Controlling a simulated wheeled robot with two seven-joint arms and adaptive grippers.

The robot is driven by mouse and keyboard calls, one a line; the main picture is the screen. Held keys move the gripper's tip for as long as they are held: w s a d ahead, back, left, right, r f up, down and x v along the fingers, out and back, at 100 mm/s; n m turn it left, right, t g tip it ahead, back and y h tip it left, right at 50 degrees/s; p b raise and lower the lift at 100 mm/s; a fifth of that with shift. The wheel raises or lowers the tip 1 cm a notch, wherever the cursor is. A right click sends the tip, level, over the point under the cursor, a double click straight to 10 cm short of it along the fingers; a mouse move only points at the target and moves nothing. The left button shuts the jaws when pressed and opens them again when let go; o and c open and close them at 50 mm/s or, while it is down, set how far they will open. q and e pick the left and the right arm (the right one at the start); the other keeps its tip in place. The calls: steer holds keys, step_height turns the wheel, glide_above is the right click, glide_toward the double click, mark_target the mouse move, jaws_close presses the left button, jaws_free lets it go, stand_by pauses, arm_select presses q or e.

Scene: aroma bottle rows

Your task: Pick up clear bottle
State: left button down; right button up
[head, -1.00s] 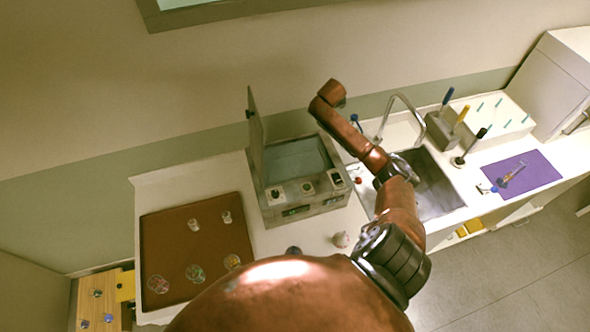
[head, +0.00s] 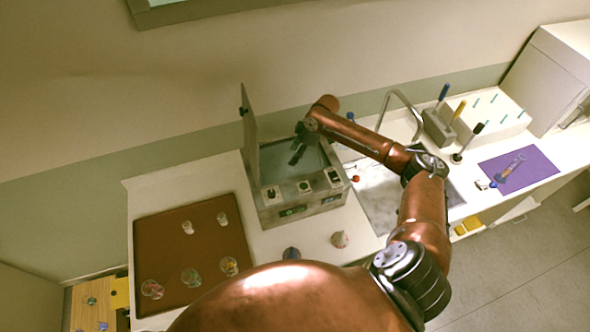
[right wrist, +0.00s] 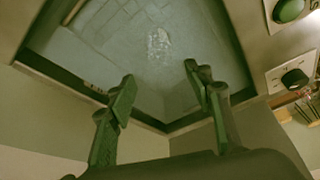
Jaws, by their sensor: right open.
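A clear bottle (right wrist: 158,45) shows faintly inside the open box, on its pale floor, in the right wrist view. I cannot make it out in the head view. My right gripper (right wrist: 160,88) is open and empty, its two green-tinted fingers apart, with the bottle ahead between them and not touched. In the head view my right gripper (head: 297,155) hangs over the opening of the grey box (head: 272,209), whose lid (head: 250,135) stands upright at the left. My left gripper is not in view.
A brown tray (head: 160,230) at the left holds small clear glasses (head: 187,227) and several round dishes (head: 190,278). A sink tap (head: 400,98), tool holder (head: 437,128) and purple mat (head: 540,165) lie to the right.

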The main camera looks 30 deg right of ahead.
mark_target(290, 168)
steer(key=shift+x, duration=0.9)
steer(key=x, duration=0.1)
steer(key=p+x, duration=0.1)
steer(key=x, duration=0.1)
steer(key=p+x, duration=0.1)
steer(key=shift+s+f, duration=0.25)
steer(key=shift+w+f, duration=0.1)
steer(key=shift+f, duration=0.1)
steer(key=shift+c, duration=0.6)
jaws_close()
